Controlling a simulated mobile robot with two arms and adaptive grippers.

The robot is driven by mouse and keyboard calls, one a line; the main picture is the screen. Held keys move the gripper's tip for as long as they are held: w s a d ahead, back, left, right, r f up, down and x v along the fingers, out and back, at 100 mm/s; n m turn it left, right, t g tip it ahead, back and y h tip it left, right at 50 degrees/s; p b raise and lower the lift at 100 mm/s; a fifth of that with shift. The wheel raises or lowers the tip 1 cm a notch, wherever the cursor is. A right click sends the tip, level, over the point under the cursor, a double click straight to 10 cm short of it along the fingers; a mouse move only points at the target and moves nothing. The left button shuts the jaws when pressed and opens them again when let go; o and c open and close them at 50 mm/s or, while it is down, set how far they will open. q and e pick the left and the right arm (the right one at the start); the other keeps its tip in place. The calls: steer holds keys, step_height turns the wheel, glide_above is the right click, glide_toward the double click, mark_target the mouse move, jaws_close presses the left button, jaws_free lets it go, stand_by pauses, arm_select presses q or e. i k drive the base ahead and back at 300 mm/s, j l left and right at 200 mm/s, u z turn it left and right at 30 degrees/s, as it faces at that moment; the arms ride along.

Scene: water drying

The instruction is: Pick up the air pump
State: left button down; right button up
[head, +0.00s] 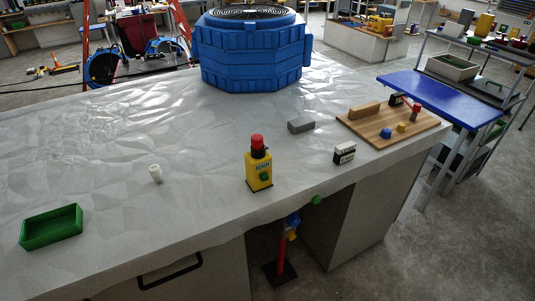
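No object is clearly recognizable as an air pump. A red upright post (281,250) with a blue and yellow top and a dark flat base stands on the floor at the table's front edge; I cannot tell whether it is the pump. A small white cylindrical piece (155,174) stands on the table at left of centre. Neither of my grippers shows in the head view.
The table (110,150) has a wrinkled grey cover. It bears a green tray (50,241), large blue drum-like unit (250,60), grey block (301,125), black-and-white box (344,156) and wooden board (427,124) with small parts. A blue bench (440,95) stands right.

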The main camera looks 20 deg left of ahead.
mark_target(256, 162)
steer(key=i+l+u, duration=0.2)
steer(key=u, duration=0.2)
steer(key=i+l+u, duration=0.1)
steer(key=l+u, duration=0.25)
steer(key=i+l+u, duration=0.1)
steer(key=l+u, duration=0.65)
steer(key=l, duration=0.1)
